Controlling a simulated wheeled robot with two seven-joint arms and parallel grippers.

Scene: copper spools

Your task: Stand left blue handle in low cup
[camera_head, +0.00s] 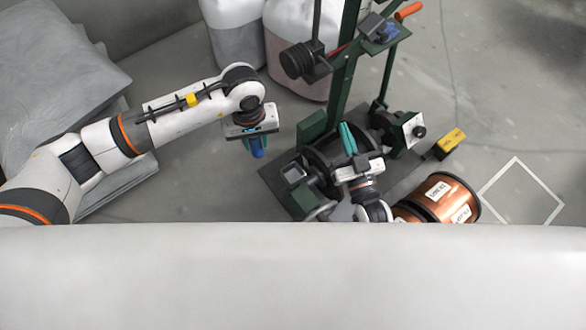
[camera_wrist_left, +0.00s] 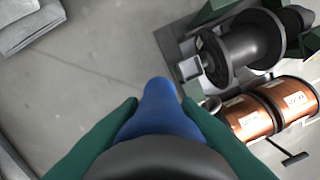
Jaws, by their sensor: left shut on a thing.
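The blue handle (camera_head: 258,154) hangs below my left gripper (camera_head: 257,146), which is shut on it. In the left wrist view the blue handle (camera_wrist_left: 163,108) lies between the two green fingers of the left gripper (camera_wrist_left: 162,104), with its narrower end pointing away. A small square, open-topped cup (camera_head: 293,174) stands low at the left side of the dark green stand. It also shows in the left wrist view (camera_wrist_left: 190,68). The held handle is left of and apart from this cup. My right gripper (camera_head: 348,138) is over the black reel; its finger gap is unclear.
The stand carries a black reel (camera_wrist_left: 245,48) and a green upright (camera_head: 345,75). Copper spools (camera_head: 440,197) lie at the right. A yellow block (camera_head: 450,143) is on the floor. White sacks (camera_head: 290,40) stand behind.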

